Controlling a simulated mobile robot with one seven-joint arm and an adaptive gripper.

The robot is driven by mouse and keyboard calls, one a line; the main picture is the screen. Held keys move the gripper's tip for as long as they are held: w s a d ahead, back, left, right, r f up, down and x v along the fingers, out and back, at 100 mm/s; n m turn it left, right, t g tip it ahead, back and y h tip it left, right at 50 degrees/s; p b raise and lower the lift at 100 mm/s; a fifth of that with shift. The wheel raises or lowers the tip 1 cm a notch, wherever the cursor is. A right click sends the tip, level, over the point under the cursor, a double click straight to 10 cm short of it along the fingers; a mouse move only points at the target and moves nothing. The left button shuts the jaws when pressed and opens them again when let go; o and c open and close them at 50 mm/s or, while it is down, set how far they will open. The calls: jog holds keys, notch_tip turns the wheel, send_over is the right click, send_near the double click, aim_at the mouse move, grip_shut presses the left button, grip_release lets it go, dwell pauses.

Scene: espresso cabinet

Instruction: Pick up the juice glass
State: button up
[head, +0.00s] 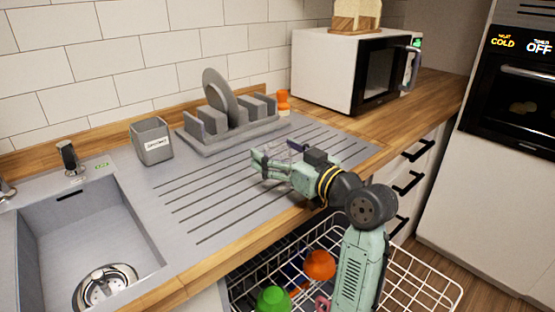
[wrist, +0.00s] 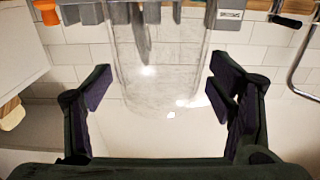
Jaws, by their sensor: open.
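The juice glass (wrist: 160,65) is clear and see-through. In the wrist view it stands between the two spread fingers of my gripper (wrist: 160,88), with a small gap on each side. In the head view my green gripper (head: 266,163) is low over the ribbed drainboard (head: 215,190), in front of the dish rack. The glass is too faint in the head view to make out clearly. My gripper is open, and nothing is clamped in it.
The dish rack (head: 240,130) with a grey plate stands behind my gripper, beside an orange item (head: 283,101). A grey labelled holder (head: 152,140) and the sink (head: 90,240) are left. An open dishwasher basket (head: 420,280) holds green and orange dishes below. A microwave (head: 335,72) stands back right.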

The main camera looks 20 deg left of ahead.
jog(key=c, duration=1.4)
jog(key=shift+r, duration=0.15)
jog(key=shift+c, duration=0.2)
